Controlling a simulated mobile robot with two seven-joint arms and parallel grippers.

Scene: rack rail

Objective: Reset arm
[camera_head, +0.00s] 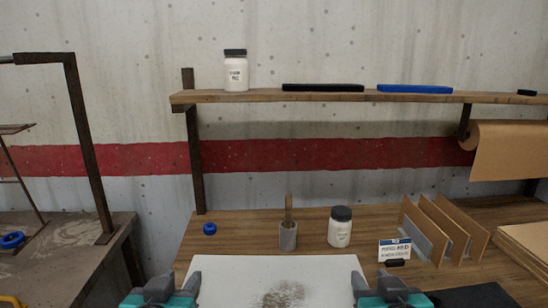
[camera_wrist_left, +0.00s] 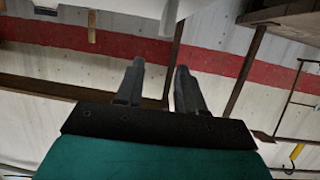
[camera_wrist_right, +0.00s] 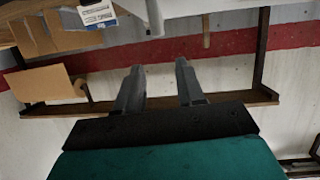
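My left gripper (camera_head: 176,288) is at the bottom left of the head view, in front of the white mat (camera_head: 230,266). The left wrist view shows its two fingers (camera_wrist_left: 160,68) apart with nothing between them. My right gripper (camera_head: 376,288) is at the bottom, right of the middle, near the mat's right edge. The right wrist view shows its fingers (camera_wrist_right: 160,68) apart and empty. Neither gripper touches any object that I can see.
On the desk (camera_head: 250,238) are a white jar (camera_head: 340,228), a grey cup (camera_head: 288,236) with a stick, a blue ring (camera_head: 210,229), a label card (camera_head: 394,250) and a divider rack (camera_head: 442,232). Above, a shelf (camera_head: 270,96) holds another jar (camera_head: 236,72) and black and blue bars.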

